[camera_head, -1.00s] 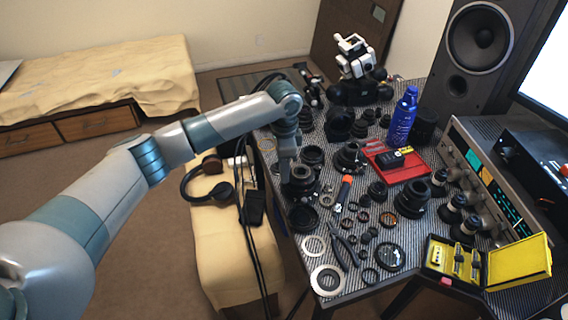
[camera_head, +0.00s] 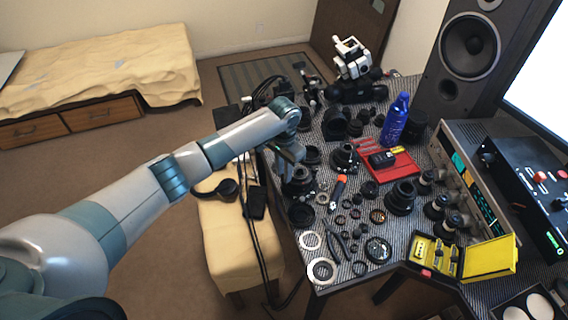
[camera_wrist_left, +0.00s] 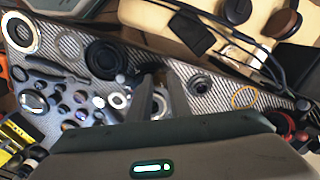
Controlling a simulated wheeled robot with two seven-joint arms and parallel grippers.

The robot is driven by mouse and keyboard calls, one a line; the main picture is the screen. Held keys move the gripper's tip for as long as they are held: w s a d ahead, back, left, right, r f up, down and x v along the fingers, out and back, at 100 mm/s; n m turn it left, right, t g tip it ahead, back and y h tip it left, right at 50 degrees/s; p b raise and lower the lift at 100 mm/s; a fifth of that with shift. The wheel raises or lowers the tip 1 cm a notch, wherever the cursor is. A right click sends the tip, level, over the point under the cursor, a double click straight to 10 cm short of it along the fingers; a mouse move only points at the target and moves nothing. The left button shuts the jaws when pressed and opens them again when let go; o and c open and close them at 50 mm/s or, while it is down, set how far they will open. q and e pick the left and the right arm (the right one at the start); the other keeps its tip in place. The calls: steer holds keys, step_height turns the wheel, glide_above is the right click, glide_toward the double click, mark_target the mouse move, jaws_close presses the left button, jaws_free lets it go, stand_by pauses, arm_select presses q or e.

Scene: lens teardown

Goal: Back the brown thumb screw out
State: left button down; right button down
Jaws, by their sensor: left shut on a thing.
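My left gripper (camera_head: 287,172) reaches down from above at the table's left side, over a dark lens body (camera_head: 300,180). Its two fingers (camera_wrist_left: 161,92) show in the left wrist view, close together over the lens, with a pale ring visible around and between them. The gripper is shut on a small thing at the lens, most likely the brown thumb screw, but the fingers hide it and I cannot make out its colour. My right gripper is not in view.
The striped table is crowded with lens parts and rings. An orange-handled screwdriver (camera_head: 339,187), pliers (camera_head: 337,242), a red tray (camera_head: 398,168), a blue bottle (camera_head: 395,119) and a yellow case (camera_head: 491,261) lie around. A cushioned bench (camera_head: 235,262) stands left of the table.

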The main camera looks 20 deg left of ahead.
arm_select(q)
steer(key=n+p, duration=0.2)
steer(key=p, duration=0.1)
steer(key=shift+r+n, duration=0.15)
steer(key=shift+n, duration=0.25)
steer(key=shift+n+p, duration=0.5)
steer(key=shift+n, duration=0.1)
steer(key=c, duration=1.6)
jaws_free()
